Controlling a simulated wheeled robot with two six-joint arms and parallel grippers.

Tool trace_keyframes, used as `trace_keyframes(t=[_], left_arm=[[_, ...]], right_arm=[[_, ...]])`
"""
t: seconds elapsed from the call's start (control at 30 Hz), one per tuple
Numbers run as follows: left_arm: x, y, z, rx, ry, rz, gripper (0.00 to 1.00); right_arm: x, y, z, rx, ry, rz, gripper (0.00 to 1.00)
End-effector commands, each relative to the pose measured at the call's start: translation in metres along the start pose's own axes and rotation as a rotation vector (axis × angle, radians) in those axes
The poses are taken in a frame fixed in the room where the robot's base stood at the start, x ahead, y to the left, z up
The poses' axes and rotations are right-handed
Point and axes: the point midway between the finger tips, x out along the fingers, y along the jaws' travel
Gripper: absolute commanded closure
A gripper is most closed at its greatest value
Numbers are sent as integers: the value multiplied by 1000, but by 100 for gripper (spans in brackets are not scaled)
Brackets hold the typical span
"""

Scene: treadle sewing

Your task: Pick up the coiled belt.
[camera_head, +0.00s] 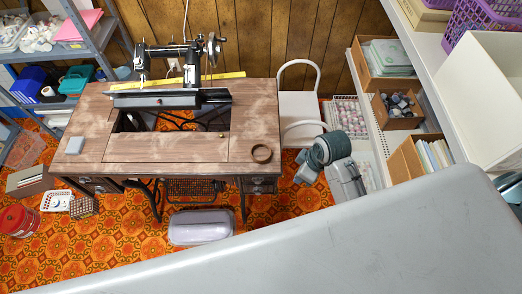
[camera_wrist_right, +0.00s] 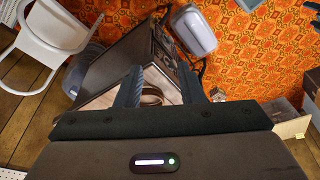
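The coiled belt (camera_head: 261,161) is a small brown ring lying on the right front part of the wooden sewing table (camera_head: 190,149). In the right wrist view the belt (camera_wrist_right: 152,100) shows between the two dark fingers of my right gripper (camera_wrist_right: 161,73). The fingers are spread apart with nothing held between them. The belt appears to lie beyond them on the table top; how far cannot be told.
A black sewing machine (camera_head: 188,64) stands at the back of the table, beside an open slot. Shelves flank both sides. The table's right front is otherwise clear.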

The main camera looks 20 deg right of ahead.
Motion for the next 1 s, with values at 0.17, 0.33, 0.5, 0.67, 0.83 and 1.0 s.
trace_keyframes(t=[0.17,0.33,0.5,0.67,0.83,1.0], left_arm=[[-2,0,1,0,0,0,13],[-2,0,1,0,0,0,13],[-3,0,1,0,0,0,13],[-9,-1,0,0,0,0,13],[-13,-1,0,0,0,0,13],[-17,-1,-1,0,0,0,13]], right_arm=[[6,23,-59,-302,56,-112,65],[8,37,-100,-542,117,-192,65],[10,40,-115,-632,144,-221,65],[33,33,-116,-636,146,-225,65],[55,28,-118,-636,145,-222,65],[65,26,-118,-636,144,-221,65]])
